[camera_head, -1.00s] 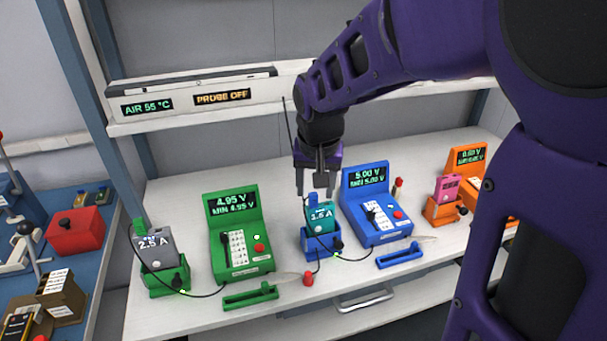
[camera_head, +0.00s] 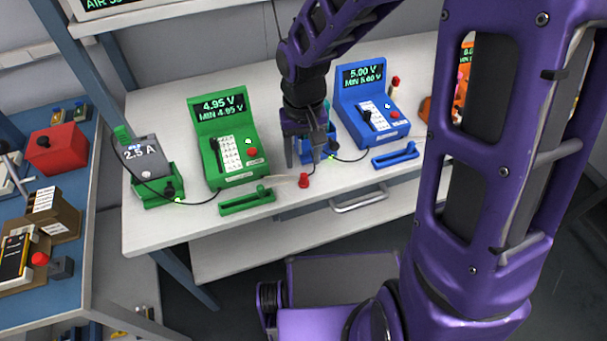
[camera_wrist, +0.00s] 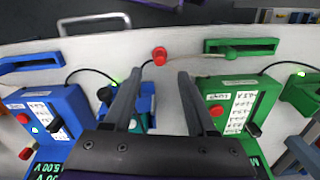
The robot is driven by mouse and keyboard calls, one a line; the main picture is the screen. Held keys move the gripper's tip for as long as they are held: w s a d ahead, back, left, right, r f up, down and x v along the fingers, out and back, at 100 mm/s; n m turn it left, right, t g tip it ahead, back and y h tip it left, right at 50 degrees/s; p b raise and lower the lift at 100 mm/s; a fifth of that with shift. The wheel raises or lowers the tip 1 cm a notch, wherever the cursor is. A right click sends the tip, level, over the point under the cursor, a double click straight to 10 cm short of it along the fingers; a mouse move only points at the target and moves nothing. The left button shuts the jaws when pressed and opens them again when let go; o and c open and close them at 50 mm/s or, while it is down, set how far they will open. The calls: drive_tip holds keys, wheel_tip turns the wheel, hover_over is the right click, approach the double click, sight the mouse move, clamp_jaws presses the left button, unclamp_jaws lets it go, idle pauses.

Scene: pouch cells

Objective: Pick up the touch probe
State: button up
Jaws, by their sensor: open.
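A small red piece (camera_head: 304,181) with a black lead stands near the front edge of the white bench. I take it for the touch probe, though its shape is too small to be sure. In the wrist view the red piece (camera_wrist: 160,56) lies just beyond my fingertips, midway between them, with its lead curving left. My gripper (camera_head: 304,163) is open, fingers pointing down, above and slightly behind the red piece. No contact shows. My fingers (camera_wrist: 159,78) are empty in the wrist view. My gripper partly hides a teal cell in a blue cradle (camera_wrist: 148,100).
A green meter (camera_head: 226,145) stands left of my gripper and a blue meter (camera_head: 370,105) right. A green tray (camera_head: 247,202) and blue tray (camera_head: 395,156) lie at the front. A grey cell (camera_head: 147,160) sits in a green cradle. A pale flat tool (camera_wrist: 200,55) lies beside the red piece.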

sight(304, 175)
drive_tip(key=f, duration=0.2)
drive_tip(key=f+b, duration=0.1)
drive_tip(key=f, duration=0.2)
drive_tip(key=shift+s+d+f, duration=0.1)
drive_tip(key=shift+s+f, duration=0.2)
drive_tip(key=shift+f, duration=0.1)
clamp_jaws()
